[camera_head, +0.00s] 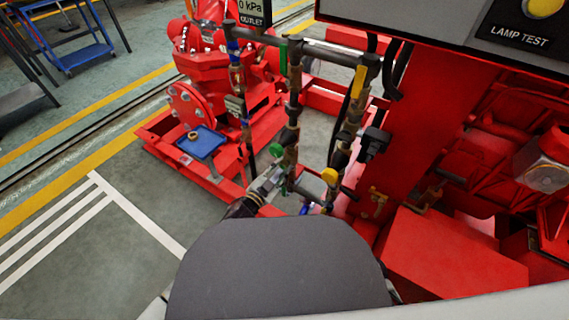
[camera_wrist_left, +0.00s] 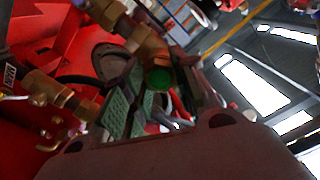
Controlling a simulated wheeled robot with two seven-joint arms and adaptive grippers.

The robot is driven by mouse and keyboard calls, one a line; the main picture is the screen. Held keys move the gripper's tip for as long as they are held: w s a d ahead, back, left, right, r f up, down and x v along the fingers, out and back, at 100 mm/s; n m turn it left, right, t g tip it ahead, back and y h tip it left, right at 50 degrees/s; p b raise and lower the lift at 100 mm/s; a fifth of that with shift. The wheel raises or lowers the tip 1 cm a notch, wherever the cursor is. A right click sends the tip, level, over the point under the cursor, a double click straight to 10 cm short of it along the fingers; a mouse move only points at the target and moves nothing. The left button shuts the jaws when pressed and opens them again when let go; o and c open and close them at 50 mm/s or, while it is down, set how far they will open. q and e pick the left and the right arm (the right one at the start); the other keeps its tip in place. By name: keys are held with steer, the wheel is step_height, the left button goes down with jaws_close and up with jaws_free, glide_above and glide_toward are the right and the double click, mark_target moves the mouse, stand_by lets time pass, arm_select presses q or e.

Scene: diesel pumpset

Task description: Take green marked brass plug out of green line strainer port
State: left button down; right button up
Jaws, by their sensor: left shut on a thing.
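My left gripper (camera_head: 268,182) reaches in from below to the lower end of the green-tagged pipe line (camera_head: 293,105). In the left wrist view its fingers (camera_wrist_left: 158,92) are closed around the green marked plug (camera_wrist_left: 160,78), whose round green face shows between them. Brass pipe fittings (camera_wrist_left: 145,42) lie right beside the plug; they may be the green line strainer, and I cannot tell whether the plug is still seated in its port. In the head view green parts (camera_head: 279,187) show at the gripper. My right gripper is not in view.
The yellow-tagged line (camera_head: 354,105) with a yellow cap (camera_head: 330,176) stands close to the right. A blue tray (camera_head: 201,142) with a ring-shaped item sits on the red pump base to the left. A red panel (camera_head: 430,130) bounds the right side. Open floor lies at left.

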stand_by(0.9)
arm_select(q)
steer(key=n, duration=1.2)
steer(key=shift+s, duration=0.1)
steer(key=n, duration=0.5)
steer(key=shift+n, duration=3.5)
steer(key=c, duration=1.3)
jaws_free()
steer(key=shift+o, duration=0.2)
steer(key=shift+m, duration=3.3)
